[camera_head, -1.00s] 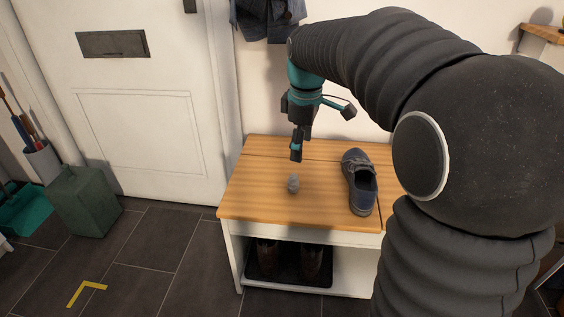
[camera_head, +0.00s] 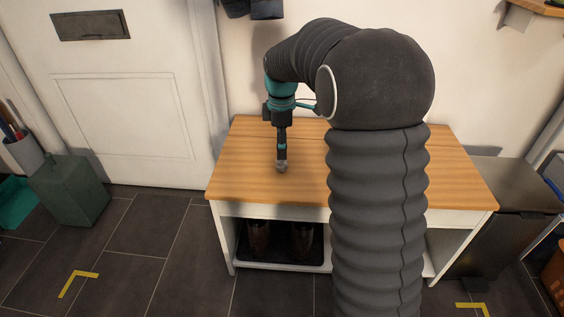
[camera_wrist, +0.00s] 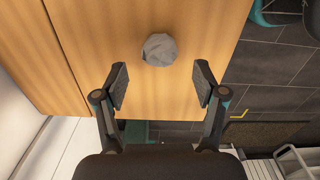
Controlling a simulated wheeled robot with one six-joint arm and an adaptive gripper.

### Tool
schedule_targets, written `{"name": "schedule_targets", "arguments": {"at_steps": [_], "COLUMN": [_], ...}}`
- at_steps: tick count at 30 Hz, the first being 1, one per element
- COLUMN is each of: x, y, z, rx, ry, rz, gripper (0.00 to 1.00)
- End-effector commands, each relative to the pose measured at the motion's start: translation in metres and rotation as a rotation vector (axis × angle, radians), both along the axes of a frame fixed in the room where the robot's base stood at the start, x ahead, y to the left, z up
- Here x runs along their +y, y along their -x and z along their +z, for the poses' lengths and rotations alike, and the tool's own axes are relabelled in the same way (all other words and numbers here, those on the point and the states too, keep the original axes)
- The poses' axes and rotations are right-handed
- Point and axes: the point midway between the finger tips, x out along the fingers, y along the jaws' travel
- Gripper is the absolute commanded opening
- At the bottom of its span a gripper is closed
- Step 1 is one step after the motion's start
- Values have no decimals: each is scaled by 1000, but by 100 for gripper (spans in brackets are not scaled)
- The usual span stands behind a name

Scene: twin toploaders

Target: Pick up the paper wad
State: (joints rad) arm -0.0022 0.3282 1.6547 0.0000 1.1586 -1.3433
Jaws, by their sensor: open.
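The paper wad (camera_wrist: 159,49) is a small crumpled grey ball on the wooden bench top (camera_wrist: 200,20). In the head view the wad (camera_head: 281,169) shows at the tip of my gripper (camera_head: 282,160), on the left part of the bench top. In the wrist view my gripper (camera_wrist: 161,88) is open and empty. Its two fingers are spread wide, and the wad lies just beyond the fingertips, about centred between them. The fingers do not visibly touch it.
The bench (camera_head: 240,181) has boots on a dark tray (camera_head: 268,262) in its lower shelf. A dark bin (camera_head: 512,230) stands at its right and a green container (camera_head: 70,190) at the left by the white door (camera_head: 130,120). My arm hides the middle of the bench.

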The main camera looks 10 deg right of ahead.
Motion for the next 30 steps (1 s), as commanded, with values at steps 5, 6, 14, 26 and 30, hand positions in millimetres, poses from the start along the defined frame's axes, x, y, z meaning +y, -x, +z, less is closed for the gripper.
{"name": "schedule_targets", "arguments": {"at_steps": [5,6,14,26,30], "x": [0,0,0,0,0], "y": [0,0,0,0,0], "z": [-11,-16,-50,-55,-55], "rx": [2,2,1,0,0], "ry": [0,0,0,0,0], "rz": [0,0,0,0,0], "gripper": [71,71,71,53,27]}}
